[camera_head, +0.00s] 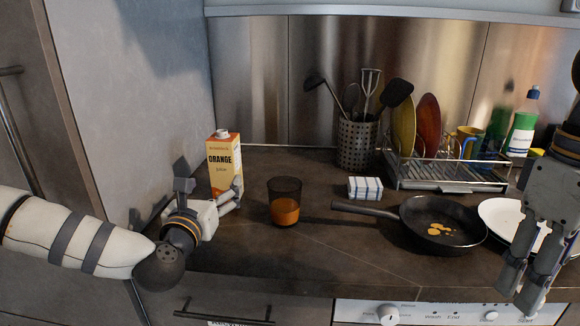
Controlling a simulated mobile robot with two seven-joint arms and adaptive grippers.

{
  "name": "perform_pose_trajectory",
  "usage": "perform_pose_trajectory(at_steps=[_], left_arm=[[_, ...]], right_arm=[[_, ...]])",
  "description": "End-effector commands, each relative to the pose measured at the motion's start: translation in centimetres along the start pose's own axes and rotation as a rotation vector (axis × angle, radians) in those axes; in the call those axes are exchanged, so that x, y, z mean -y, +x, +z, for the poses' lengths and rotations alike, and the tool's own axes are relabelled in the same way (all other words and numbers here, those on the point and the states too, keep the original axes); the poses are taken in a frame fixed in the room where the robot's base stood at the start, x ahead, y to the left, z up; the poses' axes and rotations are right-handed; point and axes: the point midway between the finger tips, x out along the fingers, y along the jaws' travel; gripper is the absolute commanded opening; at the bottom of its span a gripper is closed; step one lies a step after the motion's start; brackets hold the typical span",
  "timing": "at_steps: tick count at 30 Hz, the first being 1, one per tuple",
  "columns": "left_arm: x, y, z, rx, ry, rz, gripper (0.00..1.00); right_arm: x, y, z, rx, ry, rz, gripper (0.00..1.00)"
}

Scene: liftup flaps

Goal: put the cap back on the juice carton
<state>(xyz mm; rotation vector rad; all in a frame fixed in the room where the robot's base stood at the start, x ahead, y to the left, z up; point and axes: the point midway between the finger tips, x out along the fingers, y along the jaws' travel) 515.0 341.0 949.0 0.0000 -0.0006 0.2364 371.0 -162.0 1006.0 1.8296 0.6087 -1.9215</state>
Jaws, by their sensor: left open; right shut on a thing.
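The orange juice carton (224,158) stands upright on the counter near the left wall. A white round part, spout or cap, shows on its top; I cannot tell which. My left gripper (232,196) is open at the carton's lower part, its fingers close in front of it and hiding its base. I cannot tell whether they touch it. My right gripper (526,284) is at the far right, pointing down in front of the white plate. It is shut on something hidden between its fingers. No separate cap shows clearly.
A glass of orange juice (285,205) stands right of the carton. A frying pan (465,241), a striped cloth (365,188) and a white plate (497,213) lie further right. Behind are a utensil holder (357,145) and a dish rack (430,178). The counter's front middle is clear.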

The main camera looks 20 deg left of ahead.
Motion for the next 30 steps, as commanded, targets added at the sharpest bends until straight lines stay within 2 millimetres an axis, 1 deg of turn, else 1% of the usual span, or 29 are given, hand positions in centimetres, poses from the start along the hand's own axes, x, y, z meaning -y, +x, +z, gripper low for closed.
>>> perform_pose_trajectory(at_steps=[1, 3, 5, 14, 16, 21, 24, 27, 30], left_arm=[[0.0, 0.8, -0.1, 0.000, 0.003, 0.001, 0.75], [0.1, 1.7, -0.1, -0.001, 0.002, -0.001, 0.75], [0.0, 2.2, -0.1, -0.001, 0.000, 0.001, 0.75], [0.0, 2.4, 0.0, 0.000, -0.001, 0.000, 0.75], [0.1, 2.8, 0.0, 0.000, 0.001, -0.001, 0.75], [0.2, 5.6, -0.2, 0.000, 0.003, 0.000, 0.75], [0.1, 6.9, -0.3, -0.002, 0.002, 0.000, 0.75], [0.1, 7.5, -0.2, -0.002, 0.002, -0.001, 0.75], [0.2, 7.6, -0.2, -0.001, 0.000, -0.001, 0.75]], right_arm=[[0.0, 0.3, -0.1, 0.004, 0.000, -0.003, 0.17], [-0.1, 0.4, -0.1, 0.006, 0.000, -0.004, 0.17], [-0.1, 0.4, -0.1, 0.007, 0.000, -0.005, 0.17], [-0.1, 0.4, -0.1, 0.006, 0.000, -0.004, 0.17], [-0.1, 0.4, -0.1, 0.006, 0.000, -0.004, 0.17], [-0.1, 0.5, -0.1, 0.007, 0.000, -0.005, 0.17], [-0.1, 0.9, -0.2, 0.014, 0.000, -0.010, 0.17], [-0.1, 1.0, -0.2, 0.015, 0.000, -0.011, 0.17], [-0.1, 1.0, -0.2, 0.015, 0.000, -0.010, 0.17]])
